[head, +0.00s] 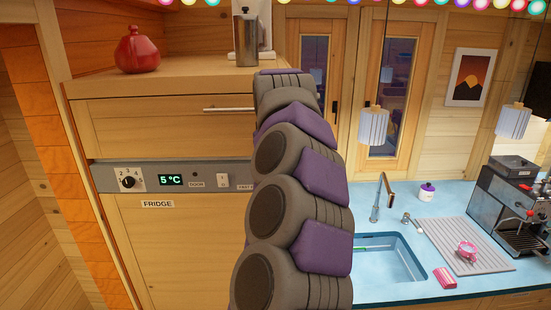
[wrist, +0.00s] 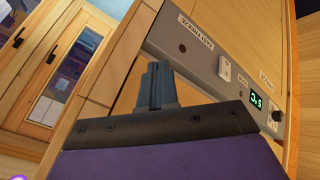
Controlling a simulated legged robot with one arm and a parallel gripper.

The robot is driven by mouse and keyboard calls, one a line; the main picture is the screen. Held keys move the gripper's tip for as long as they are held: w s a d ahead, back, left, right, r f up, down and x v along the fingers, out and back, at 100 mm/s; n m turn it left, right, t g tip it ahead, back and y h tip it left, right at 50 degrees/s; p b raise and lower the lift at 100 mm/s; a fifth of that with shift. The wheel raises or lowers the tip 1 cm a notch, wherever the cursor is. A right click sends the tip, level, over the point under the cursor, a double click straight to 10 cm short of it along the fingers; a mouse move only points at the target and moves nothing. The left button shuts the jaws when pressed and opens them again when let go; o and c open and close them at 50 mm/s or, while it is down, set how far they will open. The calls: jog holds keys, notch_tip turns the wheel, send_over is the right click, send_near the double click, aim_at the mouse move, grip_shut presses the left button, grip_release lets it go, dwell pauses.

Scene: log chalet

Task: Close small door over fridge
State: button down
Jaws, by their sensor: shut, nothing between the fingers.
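The small door (head: 150,125) is a pale wooden front with a slim metal handle (head: 228,109), above the fridge's control panel (head: 110,178). It looks close to flush with its cabinet, but my arm covers its right end, so I cannot tell whether it is fully closed. The fridge door (head: 165,245), labelled FRIDGE, is below the panel. My gripper (wrist: 158,72) is shut and empty in the wrist view, in front of pale wood beside the control panel (wrist: 225,75). My arm hides it in the head view; I cannot tell whether it touches the wood.
A red vase (head: 137,52) and a metal canister (head: 246,38) stand on the cabinet top. To the right is a blue counter with a sink (head: 385,258), a tap (head: 380,198), a drying mat (head: 467,245) and a coffee machine (head: 512,207). Pendant lamps (head: 373,127) hang above it.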

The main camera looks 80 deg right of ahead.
jog(key=s+a+f+v, duration=0.1)
jog(key=v, duration=0.9)
jog(key=w+a+f+n+t+y+b, duration=0.1)
jog(key=w+a+f+n+b, duration=0.2)
jog(key=w+a, duration=0.5)
jog(key=w+a+f+n+t+y+b, duration=0.1)
jog(key=w+a+f+b, duration=0.1)
jog(key=w+a+f, duration=0.55)
jog(key=w+a+f+n+y+b, duration=0.2)
jog(key=w+a+f+b, duration=0.2)
jog(key=w+a+f, duration=0.45)
jog(key=s+a+f+g+y+b, duration=0.1)
jog(key=s+a+f+g+b, duration=0.2)
jog(key=a+f, duration=0.7)
jog(key=s+a+f+y+b, duration=0.1)
jog(key=s+a+f+b, duration=0.35)
jog(key=a, duration=0.85)
jog(key=s+a+f+g, duration=0.1)
jog(key=s+f, duration=0.3)
jog(key=f, duration=0.1)
jog(key=s+a+f+g+b, duration=0.1)
jog(key=s+a+f, duration=0.1)
jog(key=s+f, duration=0.2)
jog(key=s+a+f+g+y+b, duration=0.1)
jog(key=s+a+f, duration=0.1)
jog(key=s+f, duration=0.2)
jog(key=shift+s+a+f+m, duration=0.25)
jog(key=shift+f+m, duration=0.15)
jog(key=shift+f, duration=1.2)
